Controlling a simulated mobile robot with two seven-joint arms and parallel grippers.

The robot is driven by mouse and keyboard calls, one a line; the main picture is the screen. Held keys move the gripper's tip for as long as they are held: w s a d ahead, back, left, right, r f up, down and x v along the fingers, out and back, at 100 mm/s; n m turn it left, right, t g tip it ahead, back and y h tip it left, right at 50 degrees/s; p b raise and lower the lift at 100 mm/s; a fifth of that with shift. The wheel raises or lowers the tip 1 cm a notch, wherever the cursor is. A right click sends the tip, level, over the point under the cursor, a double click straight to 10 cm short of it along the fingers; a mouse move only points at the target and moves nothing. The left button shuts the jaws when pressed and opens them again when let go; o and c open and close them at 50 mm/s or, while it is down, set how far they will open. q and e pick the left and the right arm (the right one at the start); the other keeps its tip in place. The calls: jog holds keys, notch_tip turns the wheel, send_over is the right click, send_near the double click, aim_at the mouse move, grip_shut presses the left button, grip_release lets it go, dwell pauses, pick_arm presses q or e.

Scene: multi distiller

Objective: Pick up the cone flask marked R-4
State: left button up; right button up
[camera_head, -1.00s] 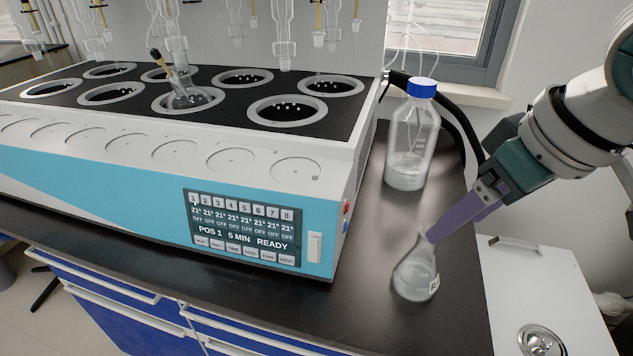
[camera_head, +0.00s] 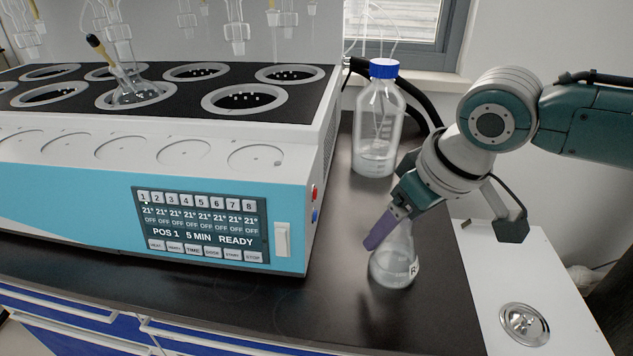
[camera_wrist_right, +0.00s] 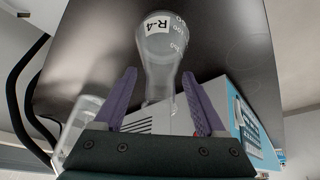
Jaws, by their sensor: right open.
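The cone flask marked R-4 (camera_head: 394,266) stands upright on the dark bench, right of the distiller, with clear liquid in it. Its R-4 label and scale show in the right wrist view (camera_wrist_right: 162,45). My right gripper (camera_head: 375,232) is at the flask's neck. In the right wrist view its two purple fingers (camera_wrist_right: 160,100) are open, one on each side of the neck. I cannot tell whether either finger touches the glass. My left gripper is not in view.
The distiller (camera_head: 80,205) with its screen fills the left of the bench. A blue-capped bottle (camera_head: 378,125) stands behind the flask. Another flask (camera_head: 137,92) sits in one heating well. A white surface with a round metal fitting (camera_head: 524,323) lies at right. Bench in front of the flask is clear.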

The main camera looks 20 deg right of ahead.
grip_shut()
dwell(0.5)
